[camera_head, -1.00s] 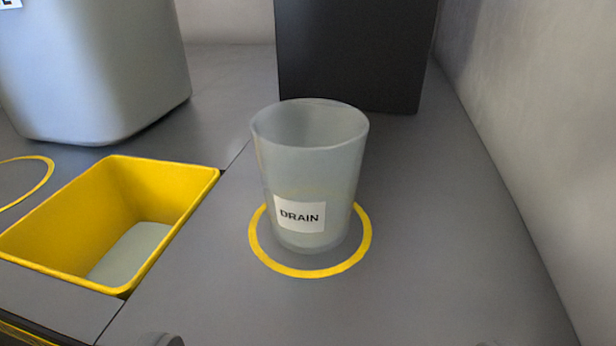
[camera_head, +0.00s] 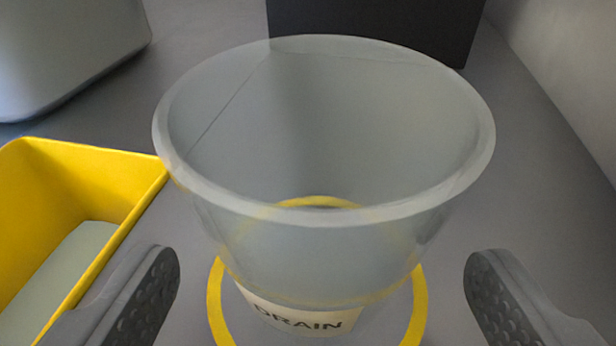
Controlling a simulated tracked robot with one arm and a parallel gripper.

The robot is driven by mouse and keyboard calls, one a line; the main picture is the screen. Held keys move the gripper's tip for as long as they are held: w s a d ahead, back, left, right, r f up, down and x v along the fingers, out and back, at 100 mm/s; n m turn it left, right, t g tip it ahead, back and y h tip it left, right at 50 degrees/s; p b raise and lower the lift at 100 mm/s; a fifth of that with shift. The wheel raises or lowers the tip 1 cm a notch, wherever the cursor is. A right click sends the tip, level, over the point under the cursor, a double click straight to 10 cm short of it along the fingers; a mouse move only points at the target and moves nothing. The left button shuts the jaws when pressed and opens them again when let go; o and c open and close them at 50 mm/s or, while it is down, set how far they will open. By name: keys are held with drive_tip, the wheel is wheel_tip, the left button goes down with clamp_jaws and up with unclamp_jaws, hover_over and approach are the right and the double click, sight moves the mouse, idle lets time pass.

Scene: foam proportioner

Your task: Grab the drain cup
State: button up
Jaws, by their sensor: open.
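The drain cup (camera_head: 320,245) is a clear, frosted cup with a wide rim and a white label reading DRAIN (camera_head: 300,318) low on its front. It stands upright inside a yellow ring (camera_head: 218,305) marked on the grey surface. My gripper (camera_head: 322,290) is open, with one dark, dimpled finger on each side of the cup. A gap shows between each finger and the cup wall, so neither appears to touch it.
A grey container (camera_head: 70,50) stands at the back left. A black box (camera_head: 375,25) stands behind the cup. A grey wall (camera_head: 565,75) runs along the right.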

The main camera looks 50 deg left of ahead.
drive_tip(key=shift+x, duration=1.4)
drive_tip(key=shift+s+a, duration=0.1)
drive_tip(key=c, duration=1.1)
drive_tip(key=shift+r, duration=0.1)
